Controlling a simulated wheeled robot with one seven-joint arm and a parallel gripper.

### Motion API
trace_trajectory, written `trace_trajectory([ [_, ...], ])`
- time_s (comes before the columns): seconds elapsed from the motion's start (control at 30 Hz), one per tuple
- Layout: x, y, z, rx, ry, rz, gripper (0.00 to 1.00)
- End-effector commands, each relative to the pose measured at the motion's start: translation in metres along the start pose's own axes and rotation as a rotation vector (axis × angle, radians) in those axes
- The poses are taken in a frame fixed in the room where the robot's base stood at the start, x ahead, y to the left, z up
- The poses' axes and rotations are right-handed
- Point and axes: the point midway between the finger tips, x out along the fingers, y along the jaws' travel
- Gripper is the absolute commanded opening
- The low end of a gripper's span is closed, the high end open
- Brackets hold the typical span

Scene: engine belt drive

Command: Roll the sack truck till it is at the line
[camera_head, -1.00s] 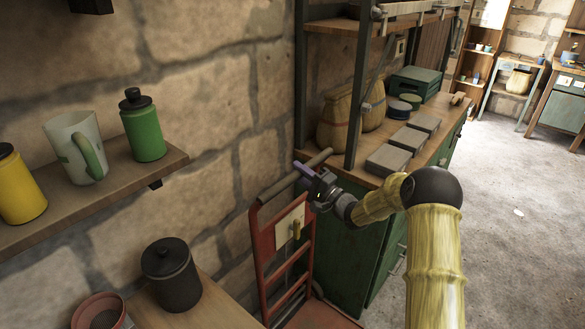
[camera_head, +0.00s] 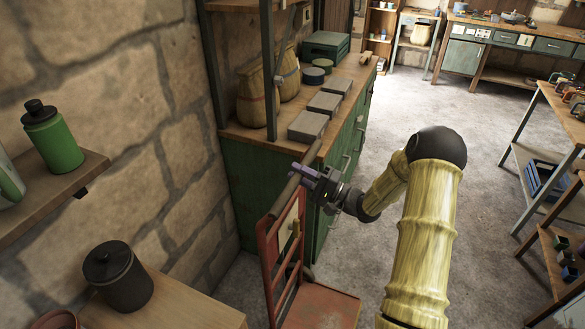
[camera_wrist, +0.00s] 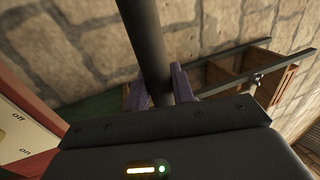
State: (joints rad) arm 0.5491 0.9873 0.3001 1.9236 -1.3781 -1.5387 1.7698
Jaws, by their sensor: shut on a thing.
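The sack truck (camera_head: 323,304) is red with a dark handle bar, and stands upright beside the green cabinet in the head view. My gripper (camera_head: 304,174) is shut on its handle bar. In the wrist view the dark handle bar (camera_wrist: 151,45) runs between the purple fingers of my gripper (camera_wrist: 160,88). A pale plate with "off" and "on" lettering (camera_wrist: 22,135) shows at the left of the wrist view. It also shows on the truck's frame in the head view (camera_head: 287,226). The line on the floor is not seen in either view.
The green cabinet (camera_head: 252,190) bears sacks, grey blocks and a green crate (camera_head: 326,46). A wooden table (camera_head: 180,303) with a black canister (camera_head: 118,276) stands at lower left. Open grey floor (camera_head: 420,110) lies to the right, with shelving (camera_head: 525,165) at the far right.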

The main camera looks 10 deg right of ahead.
Motion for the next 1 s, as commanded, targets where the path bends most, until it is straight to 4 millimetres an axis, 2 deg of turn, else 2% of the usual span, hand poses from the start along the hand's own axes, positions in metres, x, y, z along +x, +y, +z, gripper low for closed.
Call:
trace_trajectory([
  [0.27,0.003,0.002,0.001,0.001,-0.003,0.001,0.0],
  [0.3,0.003,0.002,0.001,0.001,-0.003,0.001,0.28],
  [0.4,0.003,0.001,0.001,0.001,-0.002,0.001,0.44],
  [0.77,-0.002,0.001,-0.001,-0.001,0.002,0.0,0.44],
  [0.87,-0.012,0.001,-0.001,-0.001,0.004,0.0,0.44],
  [1.0,-0.034,0.002,-0.001,-0.001,0.005,0.0,0.44],
])
